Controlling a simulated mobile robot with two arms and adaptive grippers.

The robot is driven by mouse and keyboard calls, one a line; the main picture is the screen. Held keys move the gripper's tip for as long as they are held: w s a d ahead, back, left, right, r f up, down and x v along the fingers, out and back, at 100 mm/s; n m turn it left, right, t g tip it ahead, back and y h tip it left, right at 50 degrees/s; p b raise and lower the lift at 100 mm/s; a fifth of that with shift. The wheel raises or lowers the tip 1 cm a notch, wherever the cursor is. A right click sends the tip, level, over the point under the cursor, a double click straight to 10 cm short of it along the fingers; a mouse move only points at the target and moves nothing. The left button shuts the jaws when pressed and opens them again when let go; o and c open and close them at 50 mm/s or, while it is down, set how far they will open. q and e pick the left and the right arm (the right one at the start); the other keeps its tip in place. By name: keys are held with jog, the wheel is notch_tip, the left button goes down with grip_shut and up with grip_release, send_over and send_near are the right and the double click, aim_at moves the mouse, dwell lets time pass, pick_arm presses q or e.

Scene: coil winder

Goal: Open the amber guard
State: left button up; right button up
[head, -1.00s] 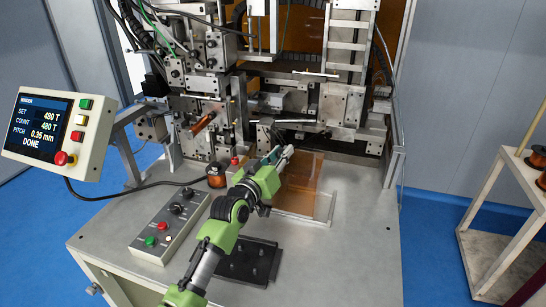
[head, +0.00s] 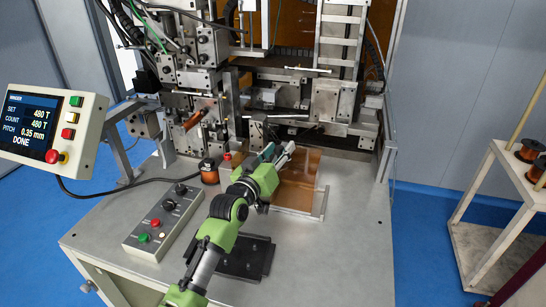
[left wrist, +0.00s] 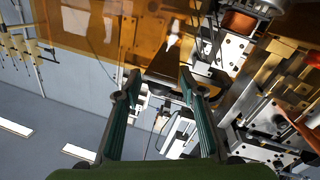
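The amber guard (head: 302,176) is a see-through orange-brown panel at the front of the winder, above the bench top. In the head view my left gripper (head: 283,153) is at its upper left part and overlaps it. I cannot tell from here whether they touch. In the left wrist view an amber panel (left wrist: 88,25) spans the upper left, beyond the fingers. The two fingers of my left gripper (left wrist: 159,80) stand apart, with no object clearly held between them. My right gripper is not in view.
A control box (head: 167,221) and a small copper spool (head: 209,172) sit left of my arm. A dark plate (head: 246,258) lies beside the forearm. A display panel (head: 48,126) stands at left. A spool cart (head: 500,215) is at right. The bench's right front is clear.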

pick_arm(q)
jog(key=v, duration=1.1)
jog(key=shift+s+a, duration=0.2)
jog(key=shift+s, duration=0.1)
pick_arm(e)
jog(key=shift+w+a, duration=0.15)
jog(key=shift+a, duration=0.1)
pick_arm(q)
jog(key=shift+f, duration=0.15)
